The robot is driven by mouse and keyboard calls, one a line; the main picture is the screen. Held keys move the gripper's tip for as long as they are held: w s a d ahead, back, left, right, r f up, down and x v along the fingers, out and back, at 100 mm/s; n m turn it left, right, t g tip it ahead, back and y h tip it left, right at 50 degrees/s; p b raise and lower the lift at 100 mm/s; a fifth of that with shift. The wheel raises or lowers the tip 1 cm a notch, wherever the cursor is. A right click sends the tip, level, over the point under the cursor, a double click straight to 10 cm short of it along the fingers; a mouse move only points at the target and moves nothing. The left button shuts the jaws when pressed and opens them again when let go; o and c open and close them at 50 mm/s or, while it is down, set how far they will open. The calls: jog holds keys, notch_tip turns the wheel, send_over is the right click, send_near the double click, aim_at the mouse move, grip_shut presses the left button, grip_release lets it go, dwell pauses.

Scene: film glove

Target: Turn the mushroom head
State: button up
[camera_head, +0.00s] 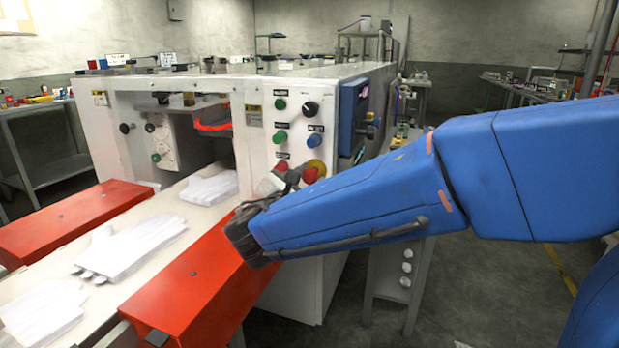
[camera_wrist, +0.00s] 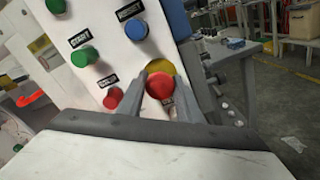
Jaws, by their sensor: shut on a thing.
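The red mushroom head (camera_wrist: 160,87) sits on a yellow round base (camera_wrist: 161,67) on the white machine's control panel. In the head view the mushroom head (camera_head: 311,174) is at the lower right of the panel, partly behind my gripper (camera_head: 292,176). In the wrist view my gripper (camera_wrist: 157,96) has one finger on each side of the mushroom head and is shut on it. The lower part of the mushroom head and its label are partly hidden.
Close by are a blue button (camera_wrist: 136,29), a green button (camera_wrist: 84,56) and another red button (camera_wrist: 113,97). A black knob (camera_head: 311,108) is higher up. White gloves (camera_head: 130,245) lie on the conveyor between red covers (camera_head: 195,290). Floor at right is open.

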jog(key=o, duration=1)
jog(key=shift+o, duration=0.2)
jog(key=v, duration=1.7)
jog(key=shift+s, duration=0.2)
